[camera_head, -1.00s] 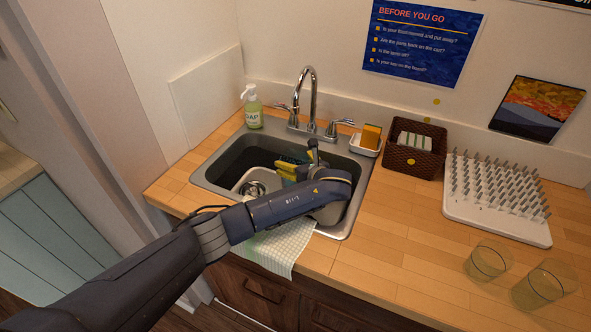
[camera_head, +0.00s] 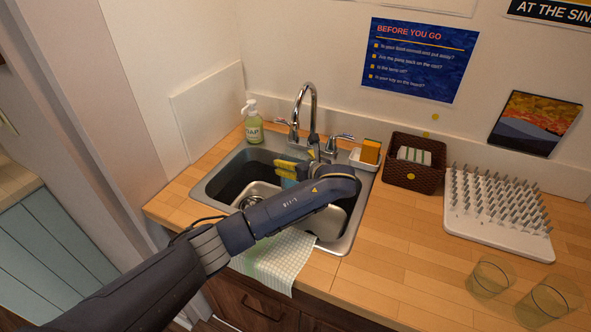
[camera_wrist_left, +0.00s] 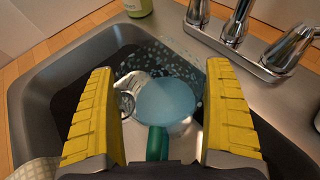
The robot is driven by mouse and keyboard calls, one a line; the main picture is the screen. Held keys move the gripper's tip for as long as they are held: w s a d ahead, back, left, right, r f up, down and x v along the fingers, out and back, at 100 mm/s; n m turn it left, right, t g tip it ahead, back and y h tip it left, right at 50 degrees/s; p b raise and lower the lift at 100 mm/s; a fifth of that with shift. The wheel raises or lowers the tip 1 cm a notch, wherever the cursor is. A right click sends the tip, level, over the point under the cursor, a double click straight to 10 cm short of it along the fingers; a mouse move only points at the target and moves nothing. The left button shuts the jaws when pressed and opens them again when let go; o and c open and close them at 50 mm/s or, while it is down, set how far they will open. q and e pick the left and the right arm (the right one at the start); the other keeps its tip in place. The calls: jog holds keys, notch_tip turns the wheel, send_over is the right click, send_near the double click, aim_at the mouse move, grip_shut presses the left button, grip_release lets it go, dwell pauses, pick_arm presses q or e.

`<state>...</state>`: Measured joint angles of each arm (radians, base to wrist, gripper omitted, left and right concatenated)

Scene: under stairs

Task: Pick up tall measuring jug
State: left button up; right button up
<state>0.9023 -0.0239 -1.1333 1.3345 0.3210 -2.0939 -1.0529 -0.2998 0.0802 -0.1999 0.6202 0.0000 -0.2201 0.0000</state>
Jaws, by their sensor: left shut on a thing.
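The tall measuring jug (camera_wrist_left: 168,100) shows in the left wrist view as a round pale blue top with a dark green handle pointing toward my wrist. My left gripper (camera_head: 291,166) is over the sink, with its yellow fingers (camera_wrist_left: 160,112) on either side of the jug and shut on it. In the head view only a small blue part of the jug (camera_head: 288,183) shows under the fingers. My own forearm and wrist hide the rest, and its base cannot be seen. My right gripper is not in view.
The steel sink (camera_head: 208,183) has a tall faucet (camera_head: 313,100) close behind my gripper. A soap bottle (camera_head: 253,125), a sponge holder (camera_head: 364,160) and a brown basket (camera_head: 412,175) stand around it. A spiked drying rack (camera_head: 495,235) and two clear glasses (camera_head: 490,277) are at right.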

aim_at(297, 126)
pick_arm(q)
jog(key=shift+r, duration=6.7)
jog(key=o, duration=0.9)
jog(key=c, duration=0.9)
